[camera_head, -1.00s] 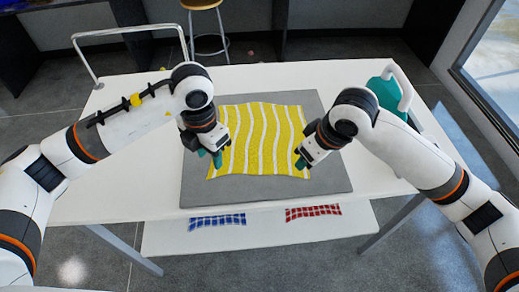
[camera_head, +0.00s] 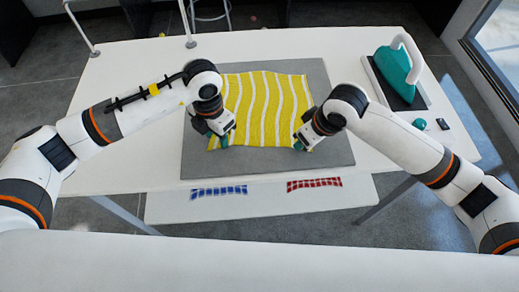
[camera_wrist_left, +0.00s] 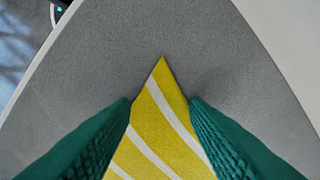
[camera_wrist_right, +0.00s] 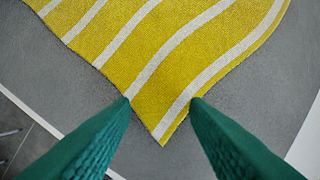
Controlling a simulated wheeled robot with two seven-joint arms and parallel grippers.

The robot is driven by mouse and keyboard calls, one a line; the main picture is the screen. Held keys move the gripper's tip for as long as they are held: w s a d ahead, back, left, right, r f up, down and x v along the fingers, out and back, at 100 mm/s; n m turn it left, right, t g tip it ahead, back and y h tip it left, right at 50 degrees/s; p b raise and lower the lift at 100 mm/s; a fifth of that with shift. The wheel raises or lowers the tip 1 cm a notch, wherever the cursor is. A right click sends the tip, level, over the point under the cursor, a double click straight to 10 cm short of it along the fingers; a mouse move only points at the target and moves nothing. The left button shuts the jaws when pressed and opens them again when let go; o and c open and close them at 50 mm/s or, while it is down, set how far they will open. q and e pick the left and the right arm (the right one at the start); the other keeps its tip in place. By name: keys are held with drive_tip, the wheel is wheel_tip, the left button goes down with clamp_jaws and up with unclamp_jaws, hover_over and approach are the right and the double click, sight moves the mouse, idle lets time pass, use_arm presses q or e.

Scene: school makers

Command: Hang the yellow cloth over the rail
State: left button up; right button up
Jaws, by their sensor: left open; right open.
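The yellow cloth (camera_head: 262,105) with wavy white stripes lies spread flat on the grey mat (camera_head: 270,168). The white rail (camera_head: 75,22) stands at the table's far left; only its posts show, its top being out of the picture. My left gripper (camera_head: 222,141) is open at the cloth's near left corner. In the left wrist view a corner of the cloth (camera_wrist_left: 165,125) lies between the green fingers. My right gripper (camera_head: 299,146) is open at the near right corner. In the right wrist view that corner of the cloth (camera_wrist_right: 160,105) lies between the fingers.
A teal iron (camera_head: 392,68) with a white handle stands on a dark base at the right of the white table (camera_head: 130,165). A small teal object (camera_head: 420,124) and a dark one (camera_head: 443,124) lie nearby. A lower shelf holds blue (camera_head: 218,191) and red (camera_head: 314,184) patterned pieces.

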use_arm(q)
drive_tip(key=shift+f, duration=0.2)
use_arm(e)
drive_tip(key=shift+w+f, duration=0.1)
drive_tip(key=shift+f, duration=0.05)
use_arm(q)
drive_tip(key=shift+c, duration=0.3)
use_arm(e)
drive_tip(key=shift+c, duration=0.3)
use_arm(q)
clamp_jaws()
use_arm(e)
drive_tip(key=shift+f, duration=0.1)
clamp_jaws()
use_arm(q)
drive_tip(key=shift+r, duration=0.2)
